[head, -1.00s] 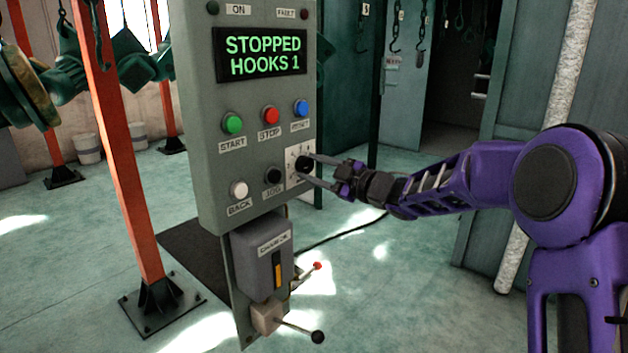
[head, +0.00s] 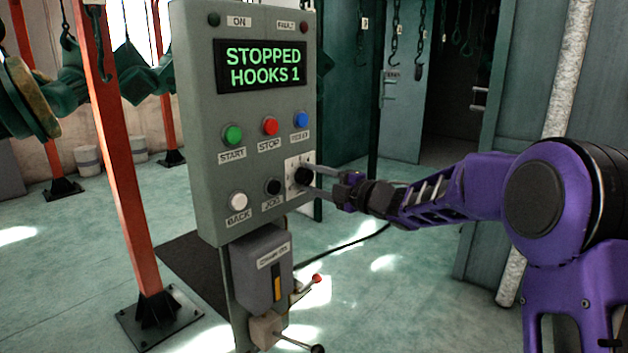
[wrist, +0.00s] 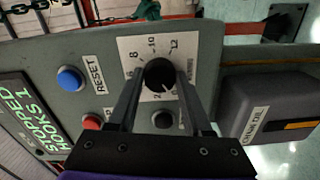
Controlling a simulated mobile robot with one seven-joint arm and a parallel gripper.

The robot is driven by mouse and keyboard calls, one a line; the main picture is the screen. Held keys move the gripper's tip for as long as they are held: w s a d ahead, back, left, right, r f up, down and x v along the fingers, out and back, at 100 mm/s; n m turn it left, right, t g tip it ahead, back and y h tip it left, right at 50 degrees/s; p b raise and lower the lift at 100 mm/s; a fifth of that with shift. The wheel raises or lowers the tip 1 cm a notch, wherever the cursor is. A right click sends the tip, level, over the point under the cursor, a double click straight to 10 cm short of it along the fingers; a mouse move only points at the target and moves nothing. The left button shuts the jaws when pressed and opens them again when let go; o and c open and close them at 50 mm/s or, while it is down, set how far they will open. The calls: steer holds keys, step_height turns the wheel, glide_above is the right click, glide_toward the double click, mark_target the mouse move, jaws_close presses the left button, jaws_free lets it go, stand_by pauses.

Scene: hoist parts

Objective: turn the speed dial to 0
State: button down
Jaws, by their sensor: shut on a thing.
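The speed dial (head: 303,175) is a black round knob on a white scale plate (head: 292,184) at the lower right of the grey control panel (head: 204,110). In the wrist view the dial (wrist: 160,73) sits between the fingertips of my gripper (wrist: 160,82), one finger on each side. My gripper (head: 309,178) is shut on the dial. A small white mark shows on the dial's lower edge in the wrist view, near the low end of the scale. The exact number is too small to tell. The display (head: 261,66) reads STOPPED, HOOKS 1.
Start (head: 233,135), stop (head: 270,126) and reset (head: 301,120) buttons sit above the dial. Jog (head: 273,187) and back (head: 238,201) buttons are to its left. A chain oil box (head: 262,272) and levers are below. An orange post (head: 118,140) stands left of the panel.

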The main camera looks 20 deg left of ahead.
stand_by(0.4)
steer(key=shift+c, duration=1.7)
jaws_free()
steer(key=shift+d, duration=0.1)
steer(key=v, duration=1.7)
steer(key=shift+s+d, duration=0.1)
